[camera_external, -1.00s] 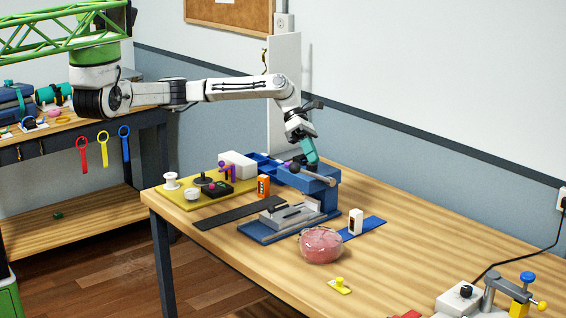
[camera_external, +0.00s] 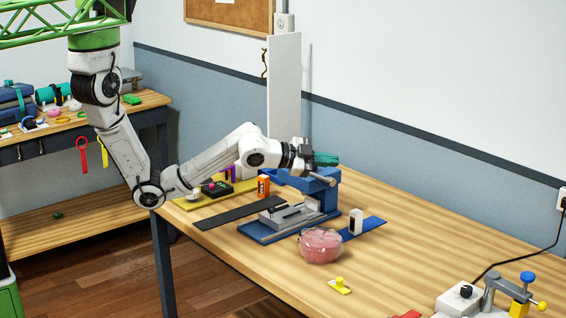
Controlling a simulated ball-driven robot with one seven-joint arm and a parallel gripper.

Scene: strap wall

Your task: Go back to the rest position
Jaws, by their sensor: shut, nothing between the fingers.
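I cannot tell whether the fingertips touch the press. My white arm hangs from the green truss at the upper left, bends low at the elbow by the table's left edge and rises again to the gripper. The arm hides part of the yellow board (camera_external: 187,205) and the things behind it.
A clear bowl with pink contents (camera_external: 321,247), a white block (camera_external: 355,221), an orange item (camera_external: 263,186) and a black strip (camera_external: 240,213) lie around the press. A yellow knobbed piece (camera_external: 340,286) lies in front. A white panel (camera_external: 284,90) stands behind. The table's right middle is clear.

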